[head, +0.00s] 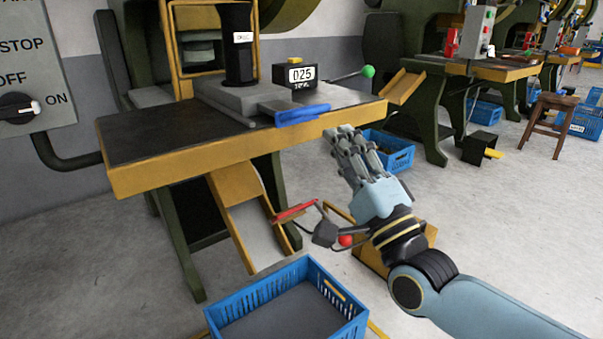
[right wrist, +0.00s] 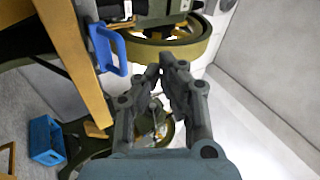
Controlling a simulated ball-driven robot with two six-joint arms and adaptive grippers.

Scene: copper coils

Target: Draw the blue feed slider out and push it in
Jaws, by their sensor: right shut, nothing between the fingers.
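The blue feed slider (head: 302,114) lies on the press table at the front edge, beside a grey block (head: 245,98). Its blue handle also shows in the right wrist view (right wrist: 121,50), at the upper left. My right gripper (head: 342,131) is shut and empty, just to the right of the slider and close to the table's front edge, apart from the slider. In the right wrist view my right gripper (right wrist: 166,70) has its fingertips together, to the right of the blue handle. My left gripper is not in view.
The press table (head: 150,181) has a yellow edge. A black counter box reading 025 (head: 295,75) and a green-knobbed lever (head: 368,71) stand behind the slider. A yellow chute (head: 238,192) slopes toward a blue crate (head: 345,312). A panel with a knob (head: 30,80) is at left.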

